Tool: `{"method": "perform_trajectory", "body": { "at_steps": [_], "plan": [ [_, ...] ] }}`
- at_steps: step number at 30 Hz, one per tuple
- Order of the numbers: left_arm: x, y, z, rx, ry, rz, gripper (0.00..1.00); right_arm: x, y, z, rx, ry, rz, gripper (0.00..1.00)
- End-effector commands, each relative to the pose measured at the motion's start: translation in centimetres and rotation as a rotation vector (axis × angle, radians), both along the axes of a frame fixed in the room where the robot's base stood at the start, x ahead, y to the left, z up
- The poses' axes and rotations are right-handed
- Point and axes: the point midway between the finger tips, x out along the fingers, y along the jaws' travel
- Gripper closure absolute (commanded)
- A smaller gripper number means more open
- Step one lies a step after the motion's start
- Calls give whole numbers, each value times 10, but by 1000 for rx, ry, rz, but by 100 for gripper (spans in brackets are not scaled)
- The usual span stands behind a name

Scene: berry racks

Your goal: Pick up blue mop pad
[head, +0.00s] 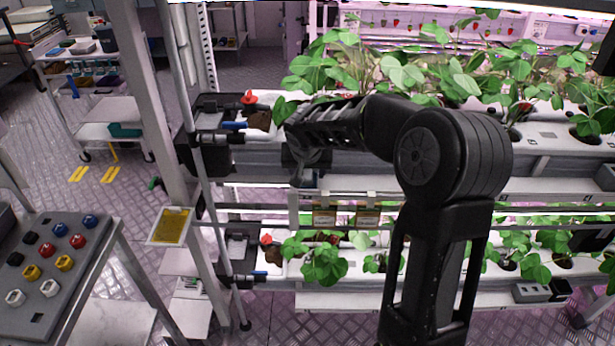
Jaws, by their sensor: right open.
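I cannot clearly pick out a blue mop pad. A small blue item (67,42) lies on the top shelf of the cart at the upper left, too small to identify. My right arm reaches up from the lower right and bends left across the plant rack. My right gripper (306,178) is open and empty, pointing down in front of the upper growing trough, left of the middle. It is far from the cart. The left gripper is out of view.
The plant rack (540,187) with leafy strawberry plants fills the right side. A grey button panel (40,262) stands at the lower left. A yellow card (172,226) hangs by the rack's upright post.

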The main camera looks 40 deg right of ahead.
Motion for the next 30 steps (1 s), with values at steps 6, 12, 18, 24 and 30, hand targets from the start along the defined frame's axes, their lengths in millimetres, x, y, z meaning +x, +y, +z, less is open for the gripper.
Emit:
{"method": "perform_trajectory", "body": {
  "at_steps": [6, 12, 18, 24, 30],
  "plan": [
    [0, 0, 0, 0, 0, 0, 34, 0, 0, 0, 0, 0, 0, 47],
    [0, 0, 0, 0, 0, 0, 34, 0, 0, 0, 0, 0, 0, 47],
    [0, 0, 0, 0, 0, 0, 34, 0, 0, 0, 0, 0, 0, 58],
    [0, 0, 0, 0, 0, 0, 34, 0, 0, 0, 0, 0, 0, 74],
    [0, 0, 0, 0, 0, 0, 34, 0, 0, 0, 0, 0, 0, 91]
  ]
}}
